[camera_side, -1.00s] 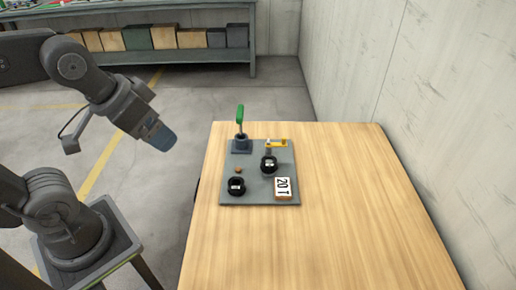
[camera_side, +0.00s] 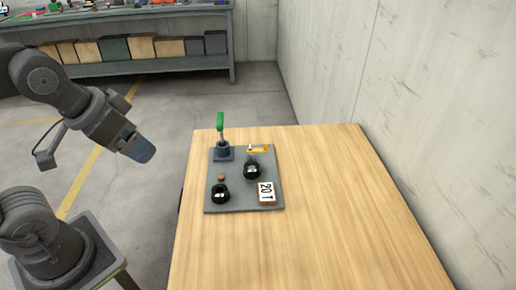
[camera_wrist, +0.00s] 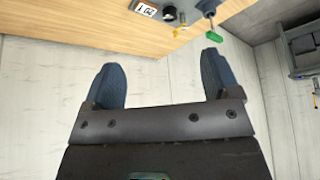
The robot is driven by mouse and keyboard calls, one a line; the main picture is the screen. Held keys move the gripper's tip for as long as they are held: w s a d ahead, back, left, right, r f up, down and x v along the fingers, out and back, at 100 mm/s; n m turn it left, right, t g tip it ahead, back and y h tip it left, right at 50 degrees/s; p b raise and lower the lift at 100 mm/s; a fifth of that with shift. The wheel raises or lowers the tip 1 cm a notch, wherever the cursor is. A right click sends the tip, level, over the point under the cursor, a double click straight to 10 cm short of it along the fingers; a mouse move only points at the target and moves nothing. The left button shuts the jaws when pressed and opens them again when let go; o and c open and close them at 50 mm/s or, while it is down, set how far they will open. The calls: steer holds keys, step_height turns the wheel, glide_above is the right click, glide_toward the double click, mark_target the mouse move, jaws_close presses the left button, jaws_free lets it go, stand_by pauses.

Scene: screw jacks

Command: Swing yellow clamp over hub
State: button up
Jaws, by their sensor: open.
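The yellow clamp (camera_side: 257,149) is a small arm at the back right of a grey board (camera_side: 238,202), just behind a black round hub (camera_side: 252,171). In the side view it lies beside the hub, not over it. A second black hub (camera_side: 220,194) sits at the board's front left. My gripper (camera_side: 142,154) hangs in the air left of the table, well apart from the board. In the wrist view its two blue-grey fingers (camera_wrist: 160,62) are spread, with nothing between them.
A green-handled lever (camera_side: 220,123) stands upright at the board's back left. A white plate marked 20 1 (camera_side: 265,192) lies at the front right. A small brown knob (camera_side: 221,177) is between them. The wooden table (camera_side: 320,220) is clear to the right, near a wall.

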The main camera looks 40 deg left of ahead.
steer(key=shift+c, duration=0.7)
steer(key=shift+n+g, duration=0.5)
steer(key=w+r, duration=0.1)
steer(key=w, duration=0.1)
steer(key=w+r, duration=0.2)
steer(key=w, duration=0.1)
steer(key=w+r, duration=0.1)
steer(key=w, duration=0.2)
steer(key=shift+w+a+r, duration=0.1)
steer(key=shift+a+r, duration=0.05)
steer(key=shift+r, duration=0.05)
steer(key=c, duration=0.6)
steer(key=shift+n+g, duration=0.8)
steer(key=shift+n, duration=0.1)
steer(key=w, duration=1.4)
steer(key=shift+a+r, duration=0.2)
steer(key=shift+a, duration=0.1)
steer(key=n+g, duration=0.3)
glide_above(265, 143)
step_height(265, 143, down, 19)
step_height(265, 143, down, 13)
steer(key=shift+f, duration=0.1)
jaws_close()
